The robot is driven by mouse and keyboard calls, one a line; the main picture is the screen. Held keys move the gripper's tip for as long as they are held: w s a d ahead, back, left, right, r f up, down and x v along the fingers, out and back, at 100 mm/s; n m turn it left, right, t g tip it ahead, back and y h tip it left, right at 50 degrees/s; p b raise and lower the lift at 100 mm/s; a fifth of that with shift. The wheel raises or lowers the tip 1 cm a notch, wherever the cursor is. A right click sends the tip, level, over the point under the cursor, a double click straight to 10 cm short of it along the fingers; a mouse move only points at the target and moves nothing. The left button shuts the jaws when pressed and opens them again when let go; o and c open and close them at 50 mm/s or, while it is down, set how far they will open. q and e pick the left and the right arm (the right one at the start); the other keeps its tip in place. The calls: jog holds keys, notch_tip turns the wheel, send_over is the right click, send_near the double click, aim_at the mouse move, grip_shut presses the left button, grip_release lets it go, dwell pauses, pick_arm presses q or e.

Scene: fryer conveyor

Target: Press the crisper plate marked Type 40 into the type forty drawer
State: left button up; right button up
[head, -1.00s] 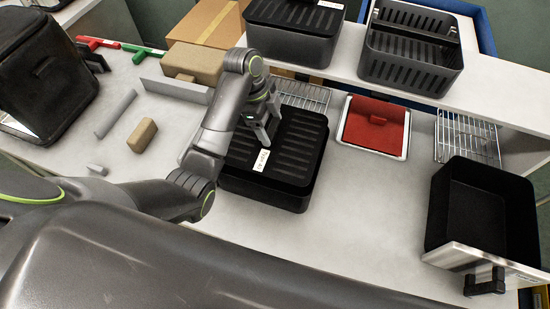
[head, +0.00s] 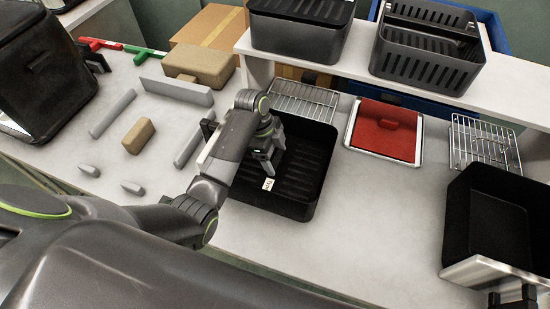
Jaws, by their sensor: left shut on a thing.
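The crisper plate (head: 297,178) is black with slots and lies inside a black drawer (head: 325,160) at the middle of the counter. The drawer's walls rise around it. A small white label (head: 268,184) shows on the plate, too small to read. My left gripper (head: 266,167) reaches down into the drawer and is shut on the plate near its middle, just behind the label. My left forearm hides the drawer's left side and part of the plate. I cannot tell whether the plate is fully seated.
Wire racks (head: 303,100) and a red pad in a metal tray (head: 386,128) lie behind and to the right. Another open black drawer (head: 497,220) stands at right. A shelf (head: 350,68) with black baskets runs behind. Loose blocks (head: 139,136) lie left. Bare counter is at front right.

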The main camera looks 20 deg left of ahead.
pick_arm(q)
jog(key=shift+f, duration=0.9)
pick_arm(e)
jog(key=shift+w+r, duration=0.1)
jog(key=shift+w, duration=0.05)
pick_arm(q)
jog(key=shift+f, duration=0.15)
pick_arm(e)
jog(key=shift+w, duration=0.15)
pick_arm(q)
jog(key=o, duration=1.1)
jog(key=b+v, duration=0.1)
jog(key=v, duration=0.6)
jog(key=shift+w+a+r, duration=0.1)
jog(key=shift+a+r, duration=0.05)
jog(key=shift+r, duration=0.15)
jog(key=shift+p+v, duration=1.75)
jog(key=shift+v, duration=0.55)
pick_arm(e)
jog(key=shift+a+r, duration=0.15)
jog(key=shift+r, duration=1)
